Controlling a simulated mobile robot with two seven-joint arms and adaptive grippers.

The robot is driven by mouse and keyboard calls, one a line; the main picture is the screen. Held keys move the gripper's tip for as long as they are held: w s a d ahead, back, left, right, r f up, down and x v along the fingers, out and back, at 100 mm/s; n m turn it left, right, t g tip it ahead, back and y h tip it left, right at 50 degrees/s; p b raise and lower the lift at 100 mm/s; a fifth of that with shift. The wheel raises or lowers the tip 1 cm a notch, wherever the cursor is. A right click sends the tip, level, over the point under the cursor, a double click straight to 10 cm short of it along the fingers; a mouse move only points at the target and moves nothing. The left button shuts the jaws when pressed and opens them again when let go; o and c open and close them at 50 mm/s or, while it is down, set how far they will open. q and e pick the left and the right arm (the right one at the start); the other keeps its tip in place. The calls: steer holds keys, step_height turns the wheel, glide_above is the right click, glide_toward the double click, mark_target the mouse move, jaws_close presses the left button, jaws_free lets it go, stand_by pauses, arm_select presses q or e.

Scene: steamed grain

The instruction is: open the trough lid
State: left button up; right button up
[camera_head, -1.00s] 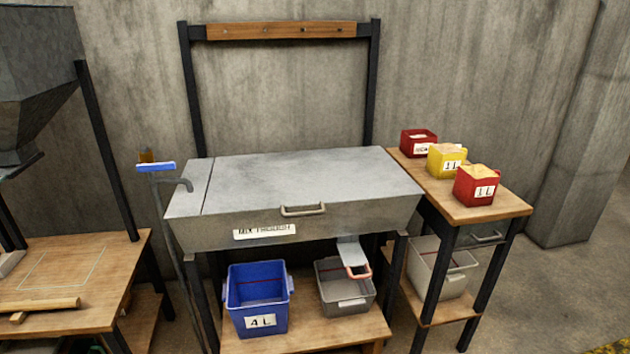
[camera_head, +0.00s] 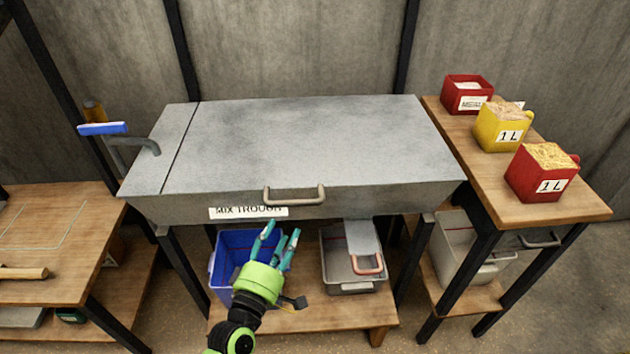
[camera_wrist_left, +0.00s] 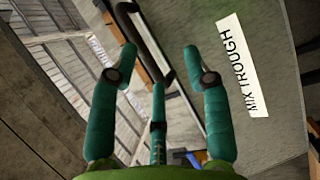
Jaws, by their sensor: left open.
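The grey metal mix trough (camera_head: 160,207) stands on a dark frame, and its flat grey lid (camera_head: 310,140) is shut. A lid handle (camera_head: 294,194) sits on the front edge of the lid. My left gripper (camera_head: 279,240) is open and empty, below and in front of the handle, apart from it. In the left wrist view the teal fingers (camera_wrist_left: 160,65) are spread, with the handle (camera_wrist_left: 148,45) beyond the fingertips and the MIX TROUGH label (camera_wrist_left: 243,65) to the right. My right gripper is not in view.
A blue bin (camera_head: 228,250) and a grey bin (camera_head: 350,275) with a scoop (camera_head: 366,258) stand on the shelf below. A side table (camera_head: 480,185) at right holds red and yellow boxes. A pipe with a blue grip (camera_head: 103,129) stands at left.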

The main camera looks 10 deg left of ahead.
mark_target(291, 205)
arm_select(q)
steer(key=r, duration=0.1)
steer(key=w+r, duration=0.1)
steer(key=r, duration=0.1)
steer(key=shift+w+n+t, duration=0.15)
steer(key=shift+n+t, duration=0.25)
steer(key=p+x, duration=0.1)
steer(key=x, duration=0.4)
steer(key=shift+w+r, duration=0.1)
steer(key=shift+w+d, duration=0.1)
steer(key=shift+w, duration=0.15)
jaws_close()
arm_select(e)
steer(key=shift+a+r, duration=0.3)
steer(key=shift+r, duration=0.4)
